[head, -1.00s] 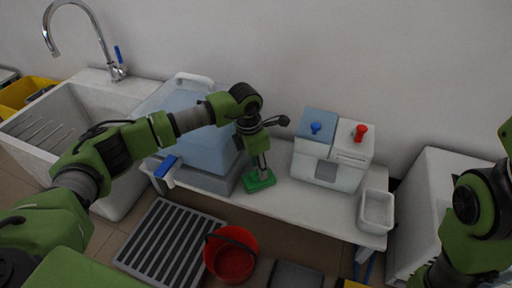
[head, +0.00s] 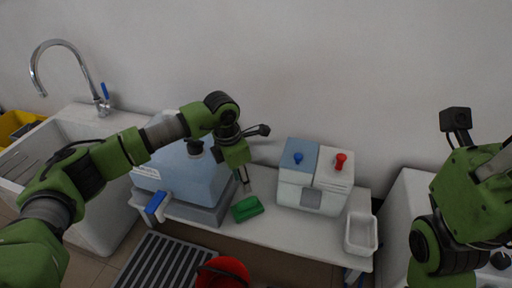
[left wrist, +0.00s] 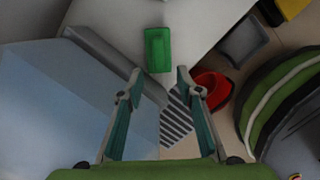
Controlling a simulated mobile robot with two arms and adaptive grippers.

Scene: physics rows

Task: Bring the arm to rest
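My left gripper (head: 246,186) hangs above the white bench, just behind and above a green block (head: 247,208). In the left wrist view my left gripper (left wrist: 157,80) has its two fingers spread, with nothing between them. The green block (left wrist: 158,50) lies beyond the fingertips, apart from them, on the bench top. My right arm (head: 465,185) stands at the right edge of the head view. I cannot make out its gripper fingers.
A blue tank (head: 180,175) stands left of my left gripper. A lidded white box (head: 311,190) with blue and red knobs and a small white tray (head: 361,233) are to its right. A red bucket (head: 224,274) and a grey grate (head: 158,262) are on the floor.

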